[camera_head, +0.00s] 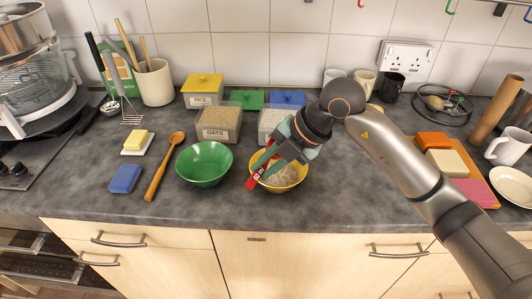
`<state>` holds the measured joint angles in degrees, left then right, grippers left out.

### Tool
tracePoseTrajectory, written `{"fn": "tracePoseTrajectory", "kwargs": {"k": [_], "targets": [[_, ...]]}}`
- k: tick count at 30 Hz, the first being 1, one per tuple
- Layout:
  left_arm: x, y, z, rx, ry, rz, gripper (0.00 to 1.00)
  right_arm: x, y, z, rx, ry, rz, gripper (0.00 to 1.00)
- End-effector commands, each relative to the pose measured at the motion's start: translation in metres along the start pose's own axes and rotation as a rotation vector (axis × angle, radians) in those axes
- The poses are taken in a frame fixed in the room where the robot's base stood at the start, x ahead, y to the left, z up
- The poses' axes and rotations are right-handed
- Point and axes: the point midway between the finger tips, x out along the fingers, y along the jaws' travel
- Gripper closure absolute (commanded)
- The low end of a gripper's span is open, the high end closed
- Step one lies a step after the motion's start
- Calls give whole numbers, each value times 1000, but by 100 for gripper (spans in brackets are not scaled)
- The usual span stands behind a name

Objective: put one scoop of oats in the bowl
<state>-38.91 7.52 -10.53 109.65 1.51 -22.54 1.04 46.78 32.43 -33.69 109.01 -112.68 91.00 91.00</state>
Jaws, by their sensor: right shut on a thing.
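The clear box labelled OATS (217,123) stands on the counter, with pale brown oats visible inside. A green bowl (204,160) is in front of it and looks empty. A yellow bowl (302,172) stands to its right, with pale, grainy contents. My right gripper (268,163) is over the yellow bowl, shut on a red measuring scoop (253,181) marked 60 ml. The scoop's red end points down to the left at the yellow bowl's left rim; its cup cannot be made out. My left gripper is not in view.
A second clear box (270,121) stands beside the oats, partly behind my arm. A yellow-lidded RICE box (203,87) is behind. A wooden spoon (165,165), blue sponge (125,179) and butter dish (138,144) lie left. The counter's front strip is clear.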

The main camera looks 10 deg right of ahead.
Motion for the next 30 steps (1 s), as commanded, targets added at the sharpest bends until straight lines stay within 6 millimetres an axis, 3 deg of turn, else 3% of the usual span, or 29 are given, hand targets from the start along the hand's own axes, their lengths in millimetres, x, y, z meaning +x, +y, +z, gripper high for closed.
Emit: {"fn": "tracePoseTrajectory", "kwargs": {"k": [9,21,30], "targets": [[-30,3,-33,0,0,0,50,-9,8,-1,3,-1,-147,100],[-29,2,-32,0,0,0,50,-12,16,-2,11,-1,-540,100],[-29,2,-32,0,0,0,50,-14,15,-2,13,-1,-597,100]]}}
